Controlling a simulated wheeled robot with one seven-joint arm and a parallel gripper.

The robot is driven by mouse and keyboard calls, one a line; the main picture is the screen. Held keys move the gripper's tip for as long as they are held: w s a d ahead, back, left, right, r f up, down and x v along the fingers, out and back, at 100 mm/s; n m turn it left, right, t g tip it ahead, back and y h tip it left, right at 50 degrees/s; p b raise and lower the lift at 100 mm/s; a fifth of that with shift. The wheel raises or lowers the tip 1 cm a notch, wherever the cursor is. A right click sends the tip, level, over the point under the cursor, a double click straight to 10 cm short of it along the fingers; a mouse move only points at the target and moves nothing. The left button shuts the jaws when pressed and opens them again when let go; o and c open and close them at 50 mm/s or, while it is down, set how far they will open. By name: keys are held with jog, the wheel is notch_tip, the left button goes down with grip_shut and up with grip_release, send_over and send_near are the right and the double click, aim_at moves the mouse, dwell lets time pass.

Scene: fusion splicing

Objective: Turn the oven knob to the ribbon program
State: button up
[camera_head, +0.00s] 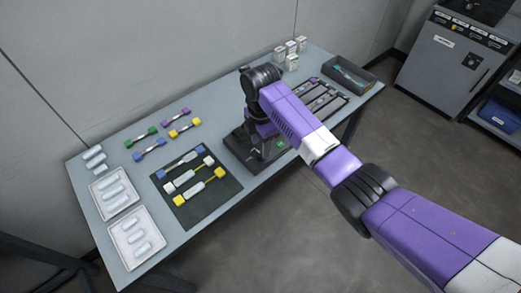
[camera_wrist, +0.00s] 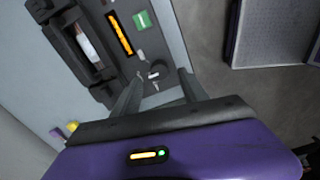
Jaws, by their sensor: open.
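The dark machine (camera_head: 240,147) stands on the bench, partly hidden by my arm in the head view. The wrist view shows its top panel (camera_wrist: 120,62), with an orange strip, a green button (camera_wrist: 142,20) and a slot holding a pale tube. A small light-and-dark knob (camera_wrist: 153,73) sits on the panel near the edge. My gripper (camera_wrist: 162,73) is open over the panel, a finger on either side of the knob. I cannot tell whether the fingers touch it, or which program it points to. In the head view my arm hides the knob and fingertips.
The bench (camera_head: 100,235) also holds a dark mat (camera_head: 228,187) with connector pieces, white trays (camera_head: 139,261) of pale tubes, several coloured connectors, and a dark open box (camera_head: 368,86). A grey cabinet (camera_head: 435,60) stands at the right. Bare floor lies in front of the bench.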

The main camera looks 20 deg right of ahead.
aim_at(260, 154)
jog(key=shift+f, duration=1.95)
grip_shut()
